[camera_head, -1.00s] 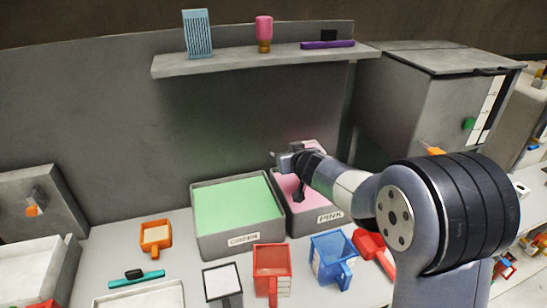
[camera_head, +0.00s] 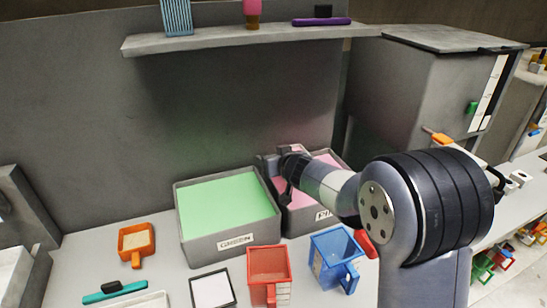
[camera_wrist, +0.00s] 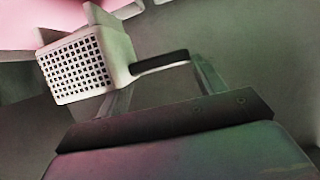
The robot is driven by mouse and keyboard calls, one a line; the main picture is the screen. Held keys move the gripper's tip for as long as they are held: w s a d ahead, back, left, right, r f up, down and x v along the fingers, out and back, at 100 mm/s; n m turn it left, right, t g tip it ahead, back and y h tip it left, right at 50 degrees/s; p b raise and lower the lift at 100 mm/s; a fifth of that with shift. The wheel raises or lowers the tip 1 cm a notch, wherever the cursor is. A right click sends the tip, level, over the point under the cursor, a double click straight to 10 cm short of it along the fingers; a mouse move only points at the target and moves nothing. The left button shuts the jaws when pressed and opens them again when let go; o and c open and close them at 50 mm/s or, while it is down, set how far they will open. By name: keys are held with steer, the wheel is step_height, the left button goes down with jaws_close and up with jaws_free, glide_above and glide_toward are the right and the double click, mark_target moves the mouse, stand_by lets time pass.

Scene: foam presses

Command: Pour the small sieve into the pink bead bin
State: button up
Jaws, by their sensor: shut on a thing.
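The small sieve (camera_wrist: 78,68) is pale, with a grid of dark square holes and a black-topped handle (camera_wrist: 160,62). In the wrist view my gripper (camera_wrist: 163,72) is shut on this handle, and the sieve appears tipped. In the head view my gripper (camera_head: 284,178) is at the left part of the pink bead bin (camera_head: 298,222), near its wall shared with the green bin. My arm hides part of the pink bin and its label. Pink beads (camera_head: 328,160) show behind my arm, and pink also shows at the wrist view's upper left (camera_wrist: 40,22). Whether beads remain in the sieve is hidden.
The green bead bin (camera_head: 230,243) stands just left of the pink one. In front are a red scoop (camera_head: 268,262), a blue scoop (camera_head: 328,244) and a white-topped tray (camera_head: 212,290). An orange scoop (camera_head: 136,240) lies left. A shelf (camera_head: 230,41) spans the wall above.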

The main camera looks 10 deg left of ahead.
steer(key=shift+w+d+r+m+g+y+p, duration=0.2)
steer(key=shift+w+d+r+m+y+p, duration=0.25)
steer(key=shift+w+d+m+y+p, duration=1.25)
steer(key=shift+w+d+r+m+g+y+p, duration=0.2)
steer(key=shift+w+d+r+m+y+p, duration=0.35)
steer(key=shift+d+m+p, duration=1.35)
steer(key=shift+w+d+r+m+g+y+p, duration=0.3)
steer(key=shift+w+d+m+y+p, duration=0.65)
steer(key=shift+m, duration=1.75)
steer(key=shift+w+d+f+m+t+y, duration=0.25)
steer(key=shift+w+d+m+y, duration=0.15)
steer(key=shift+d+m, duration=0.4)
steer(key=shift+w+d+f+m+t+y, duration=0.25)
steer(key=shift+w+d+m, duration=0.3)
steer(key=shift+m, duration=0.45)
steer(key=shift+w+d+f+m+t+y, duration=0.15)
steer(key=shift+w+d+m+t+y, duration=0.2)
steer(key=shift+d+m, duration=0.5)
steer(key=shift+a, duration=0.1)
